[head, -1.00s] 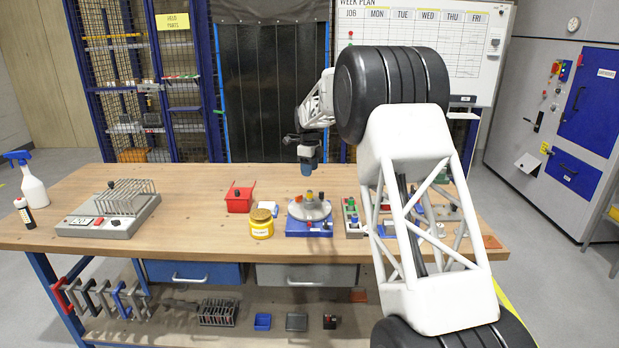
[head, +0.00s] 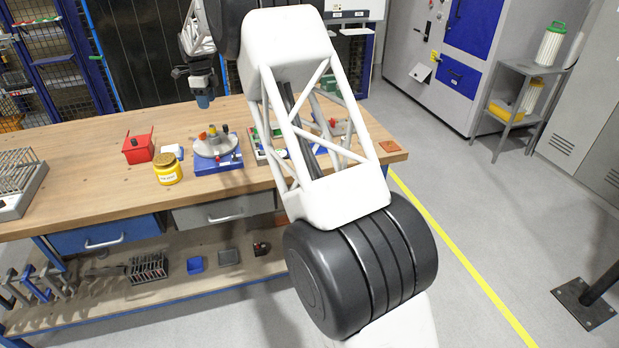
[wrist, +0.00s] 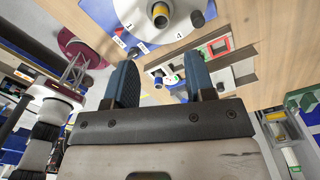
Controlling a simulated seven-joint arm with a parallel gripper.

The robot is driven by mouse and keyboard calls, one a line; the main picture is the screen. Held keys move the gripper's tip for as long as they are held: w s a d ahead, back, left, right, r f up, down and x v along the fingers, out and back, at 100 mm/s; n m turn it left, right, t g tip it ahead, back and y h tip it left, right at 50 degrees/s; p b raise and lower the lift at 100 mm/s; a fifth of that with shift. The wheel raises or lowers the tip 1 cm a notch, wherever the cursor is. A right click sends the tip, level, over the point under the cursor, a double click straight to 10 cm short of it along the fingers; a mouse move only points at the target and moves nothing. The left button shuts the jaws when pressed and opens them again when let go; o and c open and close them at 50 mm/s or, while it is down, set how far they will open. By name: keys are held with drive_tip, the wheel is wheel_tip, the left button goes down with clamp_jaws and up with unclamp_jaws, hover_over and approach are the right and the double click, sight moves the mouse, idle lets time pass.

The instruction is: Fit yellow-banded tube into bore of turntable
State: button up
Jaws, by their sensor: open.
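The turntable, a light grey disc (head: 211,147) on a blue base (head: 231,164), stands on the bench. Small orange and dark parts stand on it. In the wrist view the disc (wrist: 133,12) is at the top, with printed numbers near its rim. A short round piece with a yellow band (wrist: 160,15) and a dark middle stands on it; I cannot tell whether it sits in a bore. My gripper (head: 203,102) hangs above the turntable, pointing down. In the wrist view its blue fingers (wrist: 160,68) are apart with nothing between them.
A yellow jar (head: 167,170) and a red bin (head: 138,149) stand left of the turntable. To its right, partly hidden behind my arm, are trays with coloured parts (head: 268,149). A wire rack (head: 17,180) is at the far left. Bare bench lies in front of the jar.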

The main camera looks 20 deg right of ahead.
drive_tip(key=s+d+r+n, duration=0.4)
drive_tip(key=s+r, duration=0.1)
drive_tip(key=s, duration=0.6)
drive_tip(key=s+d+r+n+t, duration=0.1)
drive_tip(key=s+d+r+n, duration=0.35)
drive_tip(key=s, duration=0.65)
drive_tip(key=s+d+r+n, duration=0.2)
drive_tip(key=s+d+r, duration=0.4)
drive_tip(key=s, duration=0.5)
drive_tip(key=s+d+f+n, duration=0.1)
drive_tip(key=s+f+n, duration=0.2)
drive_tip(key=s, duration=1)
drive_tip(key=s+d+f+n+t, duration=0.1)
drive_tip(key=s+n, duration=0.3)
drive_tip(key=s, duration=0.9)
drive_tip(key=s+d+f+n, duration=0.3)
drive_tip(key=s+f+n, duration=0.1)
drive_tip(key=s, duration=0.9)
drive_tip(key=shift+d+f+n+t, duration=0.2)
drive_tip(key=shift+f+n+t, duration=0.1)
drive_tip(key=shift+n, duration=0.05)
drive_tip(key=shift+w, duration=0.1)
drive_tip(key=shift+c, duration=0.3)
